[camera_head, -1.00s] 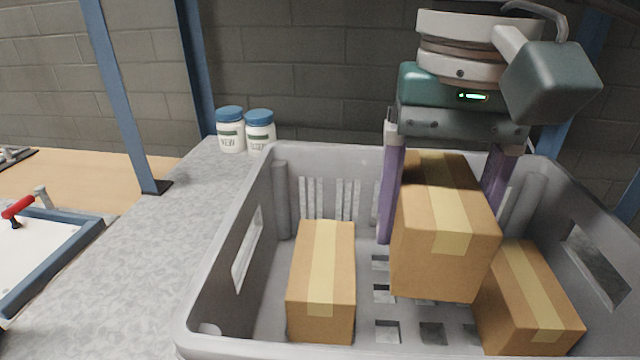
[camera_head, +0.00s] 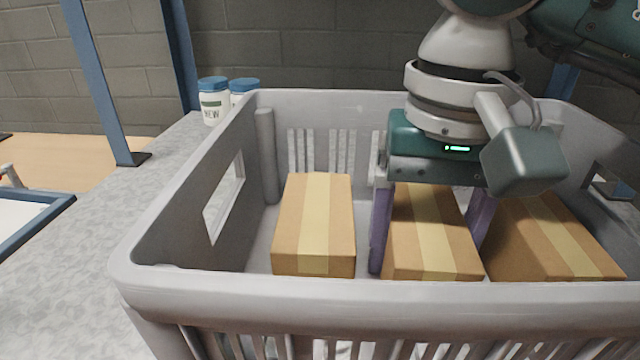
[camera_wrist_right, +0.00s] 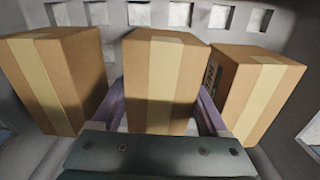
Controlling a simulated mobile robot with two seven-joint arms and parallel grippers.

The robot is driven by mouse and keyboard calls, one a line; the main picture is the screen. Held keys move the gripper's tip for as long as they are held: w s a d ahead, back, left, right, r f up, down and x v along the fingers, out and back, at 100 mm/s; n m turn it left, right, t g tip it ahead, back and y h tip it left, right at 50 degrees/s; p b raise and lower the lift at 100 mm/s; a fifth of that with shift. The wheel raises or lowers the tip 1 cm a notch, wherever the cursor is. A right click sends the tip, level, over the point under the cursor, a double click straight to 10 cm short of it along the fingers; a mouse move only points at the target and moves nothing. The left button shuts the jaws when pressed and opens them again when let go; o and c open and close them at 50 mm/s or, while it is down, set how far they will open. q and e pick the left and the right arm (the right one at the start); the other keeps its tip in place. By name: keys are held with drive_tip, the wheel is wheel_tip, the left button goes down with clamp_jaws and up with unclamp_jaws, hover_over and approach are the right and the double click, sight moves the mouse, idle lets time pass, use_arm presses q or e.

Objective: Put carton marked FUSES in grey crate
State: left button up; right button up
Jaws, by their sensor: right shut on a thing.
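The grey crate (camera_head: 190,290) stands on the speckled worktop and fills the middle and right of the head view. My right gripper (camera_head: 428,232) reaches down into it, shut on a brown taped carton (camera_head: 428,210). That carton sits low in the crate between two other cartons; whether it touches the floor is hard to tell. The held carton also shows between the purple fingers in the right wrist view (camera_wrist_right: 160,80). I cannot read a FUSES mark on it. My left gripper is not in view.
One carton (camera_head: 315,225) lies left of the held one and another (camera_head: 550,240) lies close on its right, both inside the crate. Two white jars with blue lids (camera_head: 212,105) stand behind the crate's left side. A blue-rimmed tray (camera_head: 45,215) is at far left.

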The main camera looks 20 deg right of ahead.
sight(429, 219)
drive_tip(key=o, duration=1.5)
drive_tip(key=shift+f, duration=0.1)
wheel_tip(429, 219, up, 12)
drive_tip(key=shift+r+p, duration=0.2)
drive_tip(key=shift+p, duration=0.55)
